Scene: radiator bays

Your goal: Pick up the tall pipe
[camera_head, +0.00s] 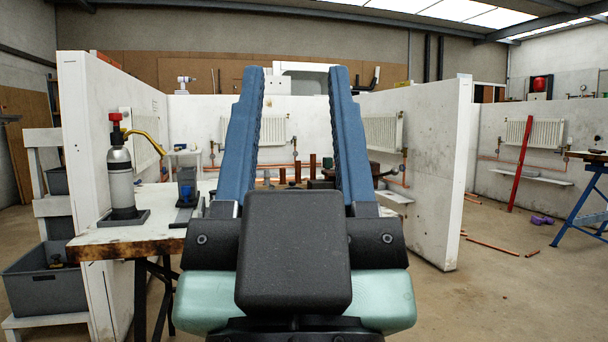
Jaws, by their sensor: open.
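My gripper (296,72) fills the middle of the view, its two blue fingers wide apart with nothing held between them. Beyond it, a row of short brown upright pipes stands on the workbench (130,236), seen through the gap between the fingers. The tall pipe (312,166) looks like the tallest of the row, toward the right finger. A shorter pipe (297,171) is just left of it, with lower ones farther left. The pipes are well beyond the gripper and not touched by it. Their bases are partly hidden by my gripper.
A gas torch bottle (121,175) with a red top stands at the bench's left. A blue and black tool (187,188) stands nearer the left finger. White partition walls (432,165) enclose the bay. Loose copper pipes (492,245) lie on the floor at right.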

